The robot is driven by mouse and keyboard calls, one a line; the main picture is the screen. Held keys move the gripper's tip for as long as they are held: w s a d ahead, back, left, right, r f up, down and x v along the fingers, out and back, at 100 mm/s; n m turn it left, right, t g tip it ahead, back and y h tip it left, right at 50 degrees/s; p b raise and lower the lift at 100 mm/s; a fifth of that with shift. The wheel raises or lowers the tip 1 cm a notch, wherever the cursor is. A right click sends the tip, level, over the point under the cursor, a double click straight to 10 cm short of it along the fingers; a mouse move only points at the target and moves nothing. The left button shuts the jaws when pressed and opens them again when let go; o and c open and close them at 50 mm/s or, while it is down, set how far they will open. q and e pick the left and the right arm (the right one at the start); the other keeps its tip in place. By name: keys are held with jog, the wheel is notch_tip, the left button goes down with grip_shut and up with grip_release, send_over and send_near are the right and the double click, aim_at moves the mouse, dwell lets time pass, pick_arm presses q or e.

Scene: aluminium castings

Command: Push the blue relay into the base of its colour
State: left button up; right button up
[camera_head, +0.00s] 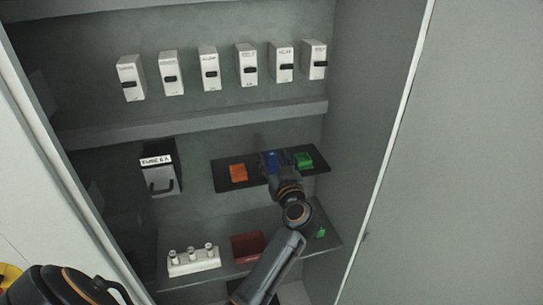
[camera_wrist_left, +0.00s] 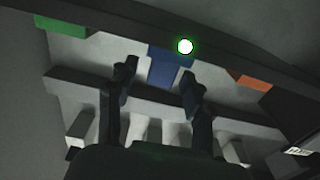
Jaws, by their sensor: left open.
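A blue piece (camera_head: 271,157) is on the dark panel (camera_head: 222,184) in the middle of the cabinet, between an orange base (camera_head: 238,172) and a green one (camera_head: 303,160). My left gripper (camera_head: 274,169) is in front of it and partly hides it. In the left wrist view the open fingers (camera_wrist_left: 158,80) are apart, and the blue piece (camera_wrist_left: 165,67) shows between and beyond them. I cannot tell whether it is the relay, its base or both, nor whether a finger touches it. My right gripper is not in view.
A lit green-white spot (camera_wrist_left: 185,46) shows beside the blue piece. A row of white switches (camera_head: 208,70) is above. A fuse box (camera_head: 160,170) hangs left. The lower shelf holds a white block (camera_head: 193,262), a red tray (camera_head: 247,247) and a small green piece (camera_head: 321,233).

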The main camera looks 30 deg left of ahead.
pick_arm(q)
jog(key=v, duration=0.6)
jog(key=shift+r, duration=0.15)
